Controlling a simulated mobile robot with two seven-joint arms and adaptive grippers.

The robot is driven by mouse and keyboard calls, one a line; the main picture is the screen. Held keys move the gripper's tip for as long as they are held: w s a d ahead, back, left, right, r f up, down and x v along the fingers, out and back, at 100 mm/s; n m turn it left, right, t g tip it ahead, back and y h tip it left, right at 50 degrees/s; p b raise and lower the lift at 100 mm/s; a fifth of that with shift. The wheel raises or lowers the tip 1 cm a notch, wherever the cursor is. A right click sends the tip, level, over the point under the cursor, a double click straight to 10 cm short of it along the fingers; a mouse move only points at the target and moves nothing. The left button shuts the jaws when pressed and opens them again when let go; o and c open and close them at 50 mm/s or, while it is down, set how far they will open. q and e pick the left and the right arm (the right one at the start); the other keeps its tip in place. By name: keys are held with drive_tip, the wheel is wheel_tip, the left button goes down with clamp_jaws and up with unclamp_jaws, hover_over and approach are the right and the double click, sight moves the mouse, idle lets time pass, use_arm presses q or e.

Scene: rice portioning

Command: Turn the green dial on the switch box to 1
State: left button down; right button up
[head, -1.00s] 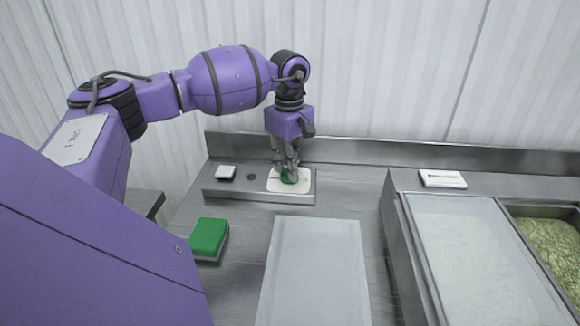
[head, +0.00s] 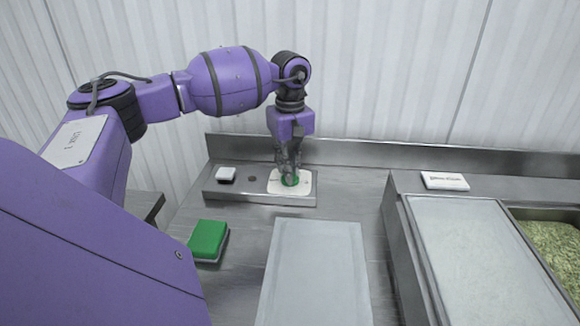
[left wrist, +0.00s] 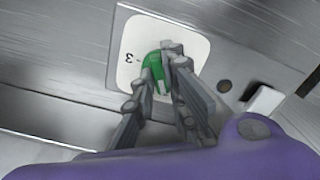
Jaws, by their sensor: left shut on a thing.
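The green dial (head: 291,180) sits on a pale plate (head: 304,188) on the steel switch box (head: 230,190) at the back of the counter. My left gripper (head: 289,172) points down over the dial and is shut on it. In the left wrist view the dial (left wrist: 153,68) shows between the fingers (left wrist: 160,72), which hide part of it. A mark "3" is readable on the plate (left wrist: 130,45) there; other marks are hidden or too small to read. My right gripper is in neither view.
A white rocker-like block (head: 226,174) and a dark round hole (head: 252,178) lie left of the plate. A green sponge-like block (head: 208,240), a pale board (head: 315,270), a small white box (head: 444,181) and a bin of green-tinged grain (head: 556,250) stand nearer or to the right.

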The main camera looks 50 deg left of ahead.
use_arm(q)
drive_tip(key=c, duration=1.8)
unclamp_jaws()
drive_tip(key=shift+o, duration=0.2)
wheel_tip(320, 180, up, 12)
drive_tip(key=shift+f, duration=0.1)
